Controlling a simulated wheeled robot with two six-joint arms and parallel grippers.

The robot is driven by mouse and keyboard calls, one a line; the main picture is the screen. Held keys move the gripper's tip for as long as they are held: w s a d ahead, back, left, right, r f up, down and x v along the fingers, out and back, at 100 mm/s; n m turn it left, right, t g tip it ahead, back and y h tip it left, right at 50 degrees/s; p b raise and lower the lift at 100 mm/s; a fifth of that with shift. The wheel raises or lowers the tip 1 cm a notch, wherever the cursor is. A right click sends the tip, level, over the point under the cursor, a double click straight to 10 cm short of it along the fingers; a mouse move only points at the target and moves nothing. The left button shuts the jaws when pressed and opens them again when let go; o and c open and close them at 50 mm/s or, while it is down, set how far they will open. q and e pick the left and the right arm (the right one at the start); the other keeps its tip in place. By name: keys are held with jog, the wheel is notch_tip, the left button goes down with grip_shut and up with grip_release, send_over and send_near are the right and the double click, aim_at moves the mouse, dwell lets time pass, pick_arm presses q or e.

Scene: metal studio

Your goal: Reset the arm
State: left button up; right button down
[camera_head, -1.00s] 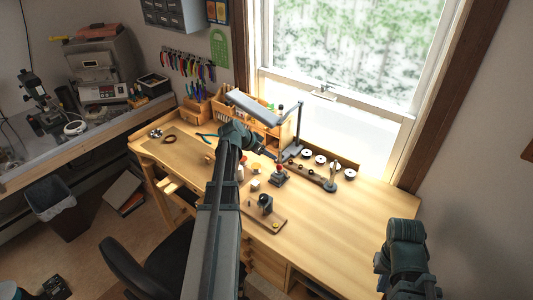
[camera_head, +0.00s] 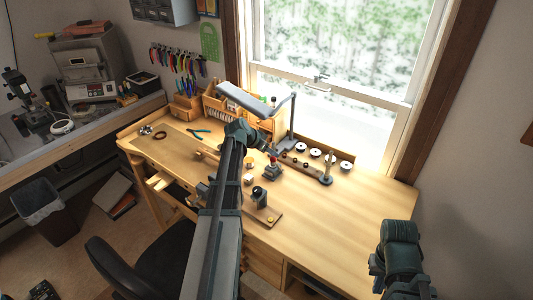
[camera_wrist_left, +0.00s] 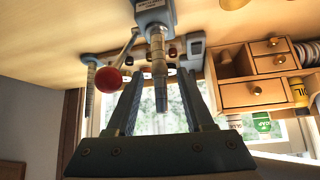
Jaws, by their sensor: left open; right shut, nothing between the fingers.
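My left arm reaches up the middle of the head view over the wooden workbench (camera_head: 350,205). Its gripper (camera_head: 272,152) is above the bench near a small red-topped tool (camera_head: 272,169). In the left wrist view the two dark fingers (camera_wrist_left: 158,105) stand apart with nothing held. A metal post with a ringed shaft (camera_wrist_left: 158,62) appears in line with the gap between them, beyond the fingers. My right arm's end (camera_head: 400,235) shows at the lower right, over the bench's right front side. It is shut and empty, its fingers hard to make out.
A grey desk lamp (camera_head: 256,99) stands behind the left gripper. A small stand on a wooden base (camera_head: 259,198) is near the bench's front. Pliers (camera_head: 200,131) lie to the left. A black chair (camera_head: 120,266) stands in front. The bench's right half is clear.

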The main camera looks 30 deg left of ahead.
pick_arm(q)
jog(key=shift+w+d+f, duration=0.1)
jog(key=shift+w+f, duration=0.15)
jog(key=shift+f, duration=0.05)
pick_arm(e)
jog(key=shift+f, duration=0.3)
pick_arm(q)
grip_shut()
jog(key=shift+r, duration=0.1)
pick_arm(e)
jog(key=shift+r, duration=0.1)
